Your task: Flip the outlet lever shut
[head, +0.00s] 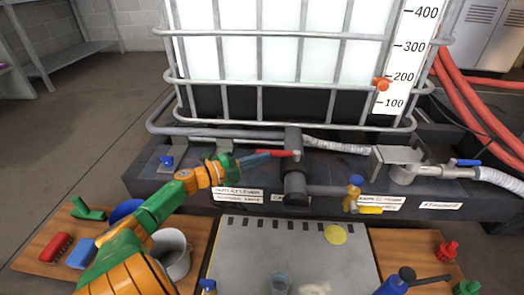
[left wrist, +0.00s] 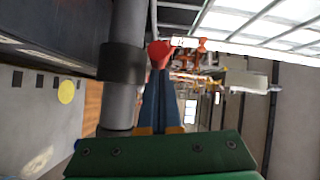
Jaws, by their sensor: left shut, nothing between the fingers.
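The red outlet lever (head: 281,153) sticks out to the left, roughly level, from the dark valve on the vertical outlet pipe (head: 294,182), below the caged tank. A label plate (head: 238,193) is on the ledge at its lower left. My left gripper (head: 268,156) is shut and empty, its blue fingertips right at the lever's left end. In the left wrist view the closed fingers (left wrist: 160,75) point at the lever's red rounded end (left wrist: 160,53), beside the grey pipe (left wrist: 124,55). Whether they touch it I cannot tell. My right gripper is not in view.
A yellow-handled valve (head: 368,210) and a blue-handled valve (head: 466,163) are to the right on the black ledge. Below, a grey mat (head: 240,265) lies between wooden boards with a bucket (head: 173,257), a red brush (head: 57,247) and small parts. Red hoses (head: 470,95) run at the right.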

